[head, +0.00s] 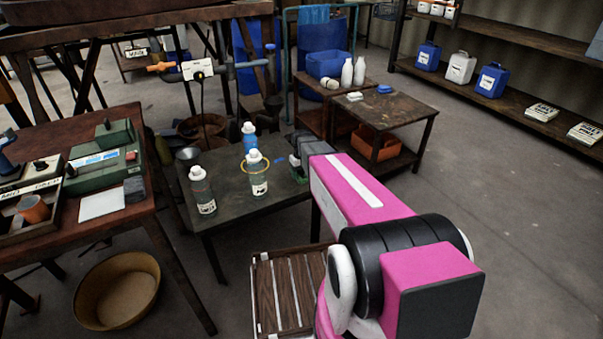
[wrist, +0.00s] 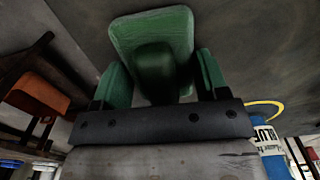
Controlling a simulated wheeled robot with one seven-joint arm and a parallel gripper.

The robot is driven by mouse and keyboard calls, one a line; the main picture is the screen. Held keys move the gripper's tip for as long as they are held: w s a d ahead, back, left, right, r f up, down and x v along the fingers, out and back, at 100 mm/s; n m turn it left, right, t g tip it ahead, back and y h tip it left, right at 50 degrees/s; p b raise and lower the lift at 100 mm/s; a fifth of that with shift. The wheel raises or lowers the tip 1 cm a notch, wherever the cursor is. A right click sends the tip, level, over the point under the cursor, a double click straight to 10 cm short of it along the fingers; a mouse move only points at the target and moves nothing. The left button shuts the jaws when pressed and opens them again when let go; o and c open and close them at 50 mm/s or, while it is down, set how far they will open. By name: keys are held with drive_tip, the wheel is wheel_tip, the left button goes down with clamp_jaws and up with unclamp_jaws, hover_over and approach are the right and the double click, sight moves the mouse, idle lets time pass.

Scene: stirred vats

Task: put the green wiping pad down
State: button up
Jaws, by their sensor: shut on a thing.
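The green wiping pad (wrist: 152,28) shows in the wrist view as a flat rounded plate with a darker green grip block. My gripper (wrist: 160,85) has a finger on each side of that block and is shut on it. In the head view, my gripper (head: 299,160) is at the right end of the dark low table (head: 225,208). Only a little green of the pad shows there, below the gripper. The arm hides most of it, and I cannot tell whether the pad touches the tabletop.
A slatted wooden stool (head: 283,290) and tan basin (head: 118,290) are in front. A side table (head: 400,106) stands behind.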

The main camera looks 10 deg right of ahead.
drive_tip(key=o, duration=0.8)
drive_tip(key=shift+f, duration=0.1)
drive_tip(key=shift+o, duration=0.2)
wheel_tip(320, 180, up, 12)
drive_tip(key=s+f+m, duration=0.3)
drive_tip(key=s, duration=1.8)
drive_tip(key=shift+s+m, duration=0.15)
drive_tip(key=shift+m, duration=0.15)
drive_tip(key=shift+o, duration=0.3)
